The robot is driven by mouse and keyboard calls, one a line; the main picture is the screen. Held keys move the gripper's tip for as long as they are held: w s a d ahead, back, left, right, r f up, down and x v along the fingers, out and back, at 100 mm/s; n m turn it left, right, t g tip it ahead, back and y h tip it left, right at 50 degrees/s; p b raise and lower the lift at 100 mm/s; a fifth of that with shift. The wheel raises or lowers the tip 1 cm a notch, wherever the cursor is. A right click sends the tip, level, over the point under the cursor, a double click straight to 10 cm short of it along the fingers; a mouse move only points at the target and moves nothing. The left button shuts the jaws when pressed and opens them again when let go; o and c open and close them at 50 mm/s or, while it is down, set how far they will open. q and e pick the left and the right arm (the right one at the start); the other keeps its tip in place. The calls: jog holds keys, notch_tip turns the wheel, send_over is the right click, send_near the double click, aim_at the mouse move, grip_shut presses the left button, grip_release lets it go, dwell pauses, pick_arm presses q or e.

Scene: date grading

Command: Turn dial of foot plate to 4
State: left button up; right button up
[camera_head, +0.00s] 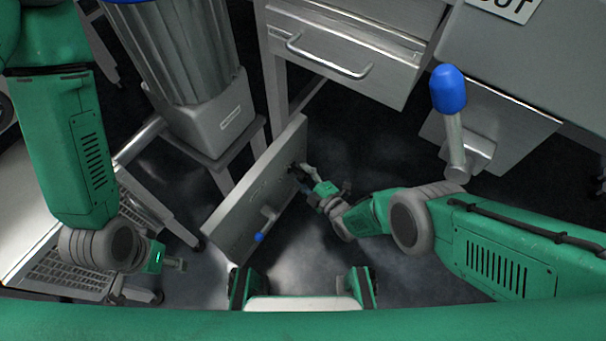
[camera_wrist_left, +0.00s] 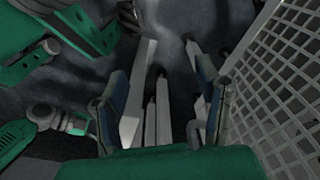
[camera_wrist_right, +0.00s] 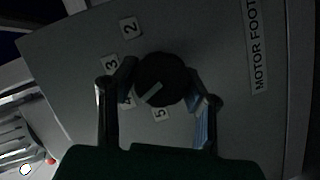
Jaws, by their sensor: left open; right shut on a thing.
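The grey foot plate (camera_head: 238,212) stands tilted on the floor in the head view. Its black round dial (camera_wrist_right: 165,78) shows in the right wrist view, with number labels 2, 3, 4 and 5 around it. The dial's pale pointer mark points to the lower left, between the partly covered 4 (camera_wrist_right: 127,102) and the 5 (camera_wrist_right: 161,114). My right gripper (camera_head: 301,173) is shut on the dial, one finger on each side; it also shows in the right wrist view (camera_wrist_right: 163,88). My left gripper (camera_head: 178,264) is open and empty, apart from the plate.
A blue-tipped lever (camera_head: 259,237) sticks out from the plate's lower part. A ribbed metal drum (camera_head: 178,50) stands behind on a stand. A drawer cabinet (camera_head: 350,40) and a larger blue-knobbed lever (camera_head: 449,90) are at the back. A mesh rack (camera_wrist_left: 275,80) is beside my left gripper.

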jog(key=shift+s+d+f, duration=0.25)
jog(key=shift+f, duration=0.1)
jog(key=o, duration=1.2)
jog(key=shift+w+r, duration=0.1)
jog(key=shift+r, duration=0.05)
jog(key=shift+a, duration=0.1)
jog(key=v, duration=0.7)
jog(key=shift+d, duration=0.25)
jog(key=shift+s, duration=0.2)
